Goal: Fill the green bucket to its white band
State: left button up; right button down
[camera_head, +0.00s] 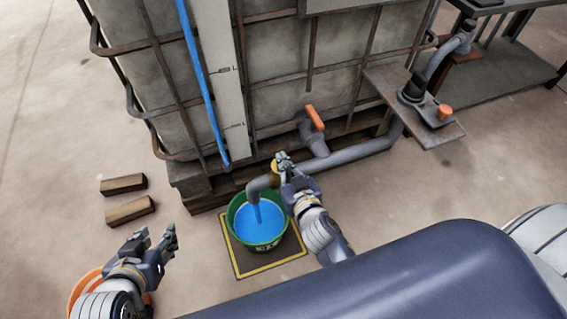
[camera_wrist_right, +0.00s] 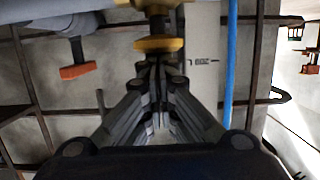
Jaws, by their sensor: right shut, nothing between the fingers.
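The green bucket (camera_head: 287,243) stands on a dark mat with a yellow border (camera_head: 240,268). Blue liquid (camera_head: 262,229) pours into it from the grey spout (camera_head: 262,184) and covers the inside below the rim. The white band cannot be made out, so I cannot tell the level against it. My right gripper (camera_head: 283,158) is shut and empty at the yellow valve knob (camera_head: 275,167) above the spout. In the right wrist view the closed fingertips (camera_wrist_right: 157,66) are right at the yellow knob (camera_wrist_right: 160,44); contact is unclear. My left gripper (camera_head: 156,236) is open and empty, left of the bucket.
A caged tank (camera_head: 280,60) with a blue level tube (camera_head: 203,82) stands behind on a pallet. An orange-handled valve (camera_head: 315,118) is on its pipe. Two wooden blocks (camera_head: 124,184) lie left. An orange round container (camera_head: 78,288) is partly hidden by my left arm.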

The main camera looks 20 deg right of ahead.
dwell(0.5)
notch_tip(320, 180, up, 2)
jog(key=p, duration=0.2)
jog(key=shift+r+p, duration=0.15)
jog(key=shift+p, duration=0.2)
pick_arm(q)
jog(key=s+a+f+g+y+p, duration=0.1)
jog(key=s+a+f+g, duration=0.15)
jog(key=s, duration=0.25)
jog(key=s+a+f+g+p, duration=0.1)
jog(key=s+g+p, duration=0.15)
jog(key=s, duration=0.35)
pick_arm(e)
notch_tip(320, 180, up, 2)
jog(key=shift+r+b, duration=0.2)
jog(key=shift+b, duration=0.2)
pick_arm(q)
jog(key=shift+g, duration=0.3)
jog(key=x, duration=0.5)
jog(key=shift+s+a+f, duration=0.1)
jog(key=shift+a, duration=0.05)
pick_arm(e)
jog(key=v, duration=0.9)
jog(key=shift+s+f, duration=0.25)
jog(key=shift+s, duration=0.25)
